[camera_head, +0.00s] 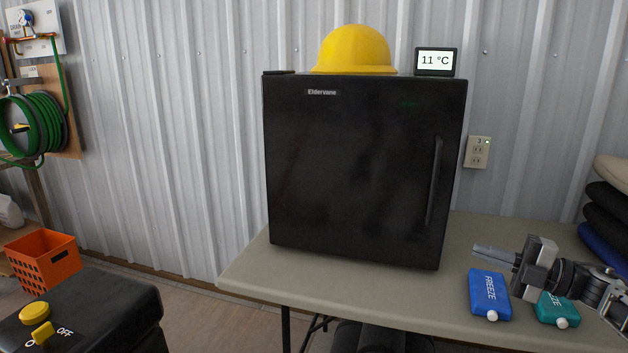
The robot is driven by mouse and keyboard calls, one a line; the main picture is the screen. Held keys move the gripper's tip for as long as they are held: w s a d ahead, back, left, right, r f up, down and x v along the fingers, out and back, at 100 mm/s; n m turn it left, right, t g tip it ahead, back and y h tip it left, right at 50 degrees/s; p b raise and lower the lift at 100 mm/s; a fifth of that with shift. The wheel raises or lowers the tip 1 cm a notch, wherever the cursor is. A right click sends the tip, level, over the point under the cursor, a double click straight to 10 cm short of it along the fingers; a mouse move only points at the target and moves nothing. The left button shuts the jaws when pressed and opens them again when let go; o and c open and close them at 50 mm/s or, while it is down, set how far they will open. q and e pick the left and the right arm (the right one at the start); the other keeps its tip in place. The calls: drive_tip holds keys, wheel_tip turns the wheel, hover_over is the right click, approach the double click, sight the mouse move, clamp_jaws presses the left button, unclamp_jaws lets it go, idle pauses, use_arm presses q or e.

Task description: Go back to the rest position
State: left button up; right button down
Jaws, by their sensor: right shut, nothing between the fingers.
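My right gripper (494,254) comes in from the right, above the right part of the table (350,280). Its fingers point left and are shut and empty. Below it lie a blue pack marked "FREEZE" (489,294) and a teal pack (557,310), partly covered by my arm. A black mini fridge (355,170) stands on the table with its door shut. Its vertical handle (435,181) is at the door's right side, apart from my gripper. My left gripper is not in view.
A yellow hard hat (355,51) and a display reading 11 °C (435,61) sit on the fridge. A black box (100,310) with a yellow button and switch is at lower left, near an orange crate (42,262). Stacked cushions (607,205) are at the right edge.

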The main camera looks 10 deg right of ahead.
drive_tip(key=s+a+f+m+t+h+p, duration=0.1)
drive_tip(key=s+a+f+m+t+h, duration=0.2)
drive_tip(key=a+f+m, duration=0.55)
drive_tip(key=s+a+f+m+t+h+p, duration=0.15)
drive_tip(key=s+a+f+m, duration=0.35)
drive_tip(key=a, duration=0.7)
use_arm(q)
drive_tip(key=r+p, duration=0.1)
drive_tip(key=p, duration=0.1)
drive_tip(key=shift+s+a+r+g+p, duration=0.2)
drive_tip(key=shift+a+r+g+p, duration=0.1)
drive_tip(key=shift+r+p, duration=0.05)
use_arm(e)
drive_tip(key=s+a+f+m+g+h, duration=0.1)
drive_tip(key=s+m+h, duration=0.1)
drive_tip(key=s, duration=0.4)
drive_tip(key=s+a+f+m+g+h, duration=0.2)
drive_tip(key=s+m, duration=0.3)
drive_tip(key=s, duration=0.1)
drive_tip(key=s+a+f+m+g+h, duration=0.1)
drive_tip(key=s+m+g+h, duration=0.1)
drive_tip(key=s+m, duration=0.2)
drive_tip(key=s, duration=0.3)
drive_tip(key=shift+a+f+h, duration=0.2)
drive_tip(key=shift+h, duration=0.15)
